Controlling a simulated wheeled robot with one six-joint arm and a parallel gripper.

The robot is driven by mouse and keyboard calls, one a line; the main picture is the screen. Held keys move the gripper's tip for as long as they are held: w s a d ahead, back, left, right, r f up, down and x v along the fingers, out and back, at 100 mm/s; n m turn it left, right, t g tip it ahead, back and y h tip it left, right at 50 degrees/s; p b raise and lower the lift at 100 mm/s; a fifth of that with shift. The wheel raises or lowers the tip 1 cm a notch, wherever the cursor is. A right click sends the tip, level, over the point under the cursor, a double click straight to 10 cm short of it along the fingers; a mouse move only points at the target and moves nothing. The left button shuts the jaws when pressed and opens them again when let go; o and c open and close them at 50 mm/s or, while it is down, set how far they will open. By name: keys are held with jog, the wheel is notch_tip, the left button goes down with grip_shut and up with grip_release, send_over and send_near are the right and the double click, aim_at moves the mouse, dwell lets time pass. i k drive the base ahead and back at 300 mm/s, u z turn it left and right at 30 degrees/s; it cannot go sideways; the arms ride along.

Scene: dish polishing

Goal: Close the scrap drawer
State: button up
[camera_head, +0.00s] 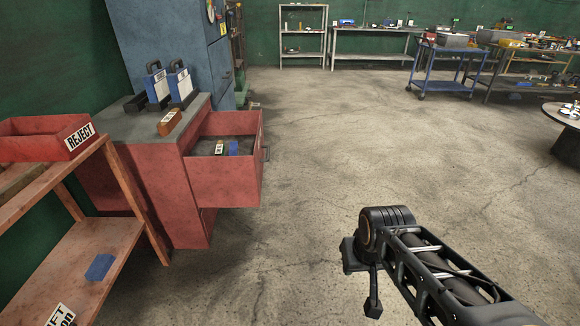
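The red drawer (228,180) stands pulled out from the red cabinet (165,190) in the left half of the view. Its front faces right and carries a small dark handle (265,152). A labelled block (219,147) and a blue block (233,148) lie inside. No label naming it a scrap drawer shows. My black arm reaches in from the lower right, well apart from the drawer. Dark parts at its end may be my gripper (362,280); I cannot tell whether it is open or shut. Nothing is seen held there.
Blue carriers (157,86) and an orange-brown block (169,122) stand on the cabinet top. A wooden rack with a red REJECT bin (45,138) is at left. A blue cart (450,62) stands far right. The concrete floor right of the drawer is clear.

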aim_at(226, 180)
jog(key=z, duration=0.7)
jog(key=i, duration=1.35)
jog(key=u, duration=1)
jog(key=i, duration=0.6)
jog(key=u, duration=0.5)
jog(key=k, duration=0.5)
jog(key=u, duration=0.85)
jog(key=i, duration=1.1)
jog(key=z, duration=0.7)
